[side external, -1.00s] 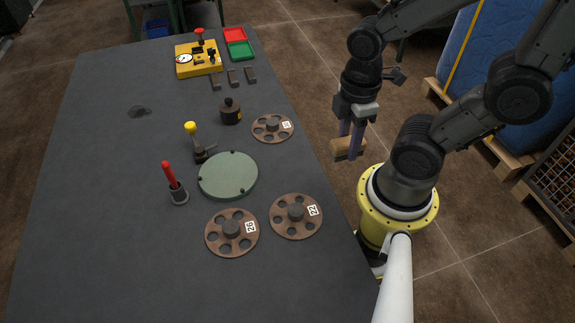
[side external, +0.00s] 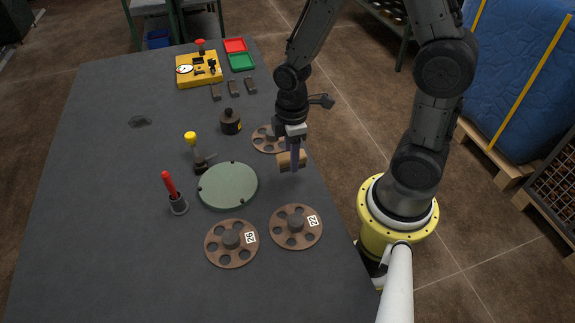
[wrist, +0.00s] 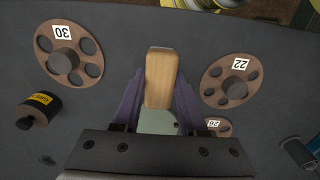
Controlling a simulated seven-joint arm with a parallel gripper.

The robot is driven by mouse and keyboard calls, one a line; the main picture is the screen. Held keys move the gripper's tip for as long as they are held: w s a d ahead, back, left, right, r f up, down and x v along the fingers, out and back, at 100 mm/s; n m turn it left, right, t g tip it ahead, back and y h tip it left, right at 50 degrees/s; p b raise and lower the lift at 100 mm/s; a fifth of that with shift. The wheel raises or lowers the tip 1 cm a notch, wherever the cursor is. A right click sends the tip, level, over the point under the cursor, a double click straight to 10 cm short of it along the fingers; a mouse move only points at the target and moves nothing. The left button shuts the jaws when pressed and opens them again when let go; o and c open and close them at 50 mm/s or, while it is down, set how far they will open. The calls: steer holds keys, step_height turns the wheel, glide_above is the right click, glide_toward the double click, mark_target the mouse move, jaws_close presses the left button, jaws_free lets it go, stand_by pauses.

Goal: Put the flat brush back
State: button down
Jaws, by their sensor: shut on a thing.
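My gripper (side external: 294,166) is shut on the flat brush (side external: 284,161), of which a pale wooden block shows. In the side external view they are near the table's right edge, between the disc marked 22 (side external: 277,226) and the far disc (side external: 264,143), which my gripper partly covers. In the wrist view, the brush (wrist: 161,66) lies lengthwise between the two fingers of my gripper (wrist: 160,98). It appears held above the table. Its bristles cannot be made out.
The table (side external: 100,200) carries a green round plate (side external: 228,187), a disc marked 26 (side external: 232,257), a red-handled tool in a cup (side external: 173,193), a yellow-knobbed stand (side external: 194,148) and a black weight (side external: 230,122). A yellow gauge box (side external: 190,78) and trays stand at the back.

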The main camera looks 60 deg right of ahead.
mark_target(288, 167)
steer(key=shift+w+f, duration=0.4)
steer(key=shift+f, duration=0.05)
steer(key=shift+w+f, duration=0.15)
steer(key=shift+f, duration=1.55)
steer(key=shift+f, duration=0.1)
steer(key=shift+c, duration=2.2)
jaws_free()
step_height(288, 167, up, 13)
steer(key=shift+f, duration=0.2)
steer(key=s+a+r+m+t, duration=0.1)
steer(key=s+r+m+t, duration=0.4)
steer(key=s+r+m, duration=0.4)
step_height(288, 167, up, 4)
steer(key=shift+s+f+t, duration=0.2)
steer(key=shift+s+t, duration=0.1)
steer(key=shift+s, duration=0.6)
